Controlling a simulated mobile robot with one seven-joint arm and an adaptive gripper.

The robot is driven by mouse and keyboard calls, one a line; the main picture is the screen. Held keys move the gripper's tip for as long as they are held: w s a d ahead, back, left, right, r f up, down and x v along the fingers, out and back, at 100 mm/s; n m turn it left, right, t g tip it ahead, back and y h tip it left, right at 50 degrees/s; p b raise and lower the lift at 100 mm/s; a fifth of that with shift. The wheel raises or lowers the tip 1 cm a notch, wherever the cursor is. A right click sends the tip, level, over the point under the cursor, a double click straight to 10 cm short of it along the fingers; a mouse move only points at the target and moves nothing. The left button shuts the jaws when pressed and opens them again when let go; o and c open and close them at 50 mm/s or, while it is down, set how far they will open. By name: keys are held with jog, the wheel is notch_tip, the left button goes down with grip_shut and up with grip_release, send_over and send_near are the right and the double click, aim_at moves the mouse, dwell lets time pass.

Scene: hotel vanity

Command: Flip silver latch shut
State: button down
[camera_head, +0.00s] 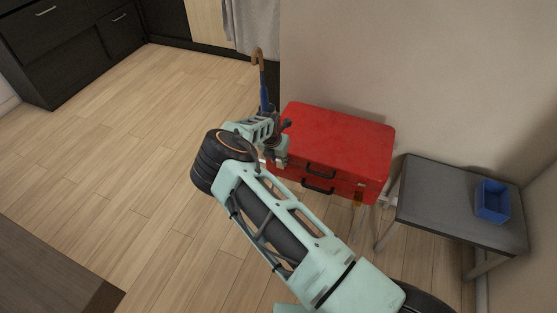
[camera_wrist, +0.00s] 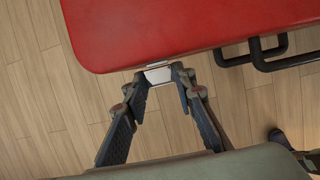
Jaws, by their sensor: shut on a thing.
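A red suitcase (camera_head: 336,138) with dark handles (camera_head: 319,172) stands against the wall in the head view. Its red lid (camera_wrist: 190,25) fills the top of the wrist view, with the dark handles (camera_wrist: 270,50) at the right. A silver latch (camera_wrist: 157,75) sits at the suitcase's front edge, left of the handles. My gripper (camera_wrist: 160,78) has its two fingertips on either side of the latch and is shut on it. In the head view my gripper (camera_head: 272,158) is at the suitcase's left front, and the latch is mostly hidden there.
A grey bench (camera_head: 440,205) with a blue open box (camera_head: 492,202) stands to the right. An umbrella (camera_head: 261,80) with a curved wooden handle is behind my wrist. Dark cabinets (camera_head: 70,45) stand at the back left. The wooden floor (camera_head: 120,150) at the left is clear.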

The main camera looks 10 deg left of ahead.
jog(key=c, duration=1.6)
grip_release()
jog(key=v, duration=1.2)
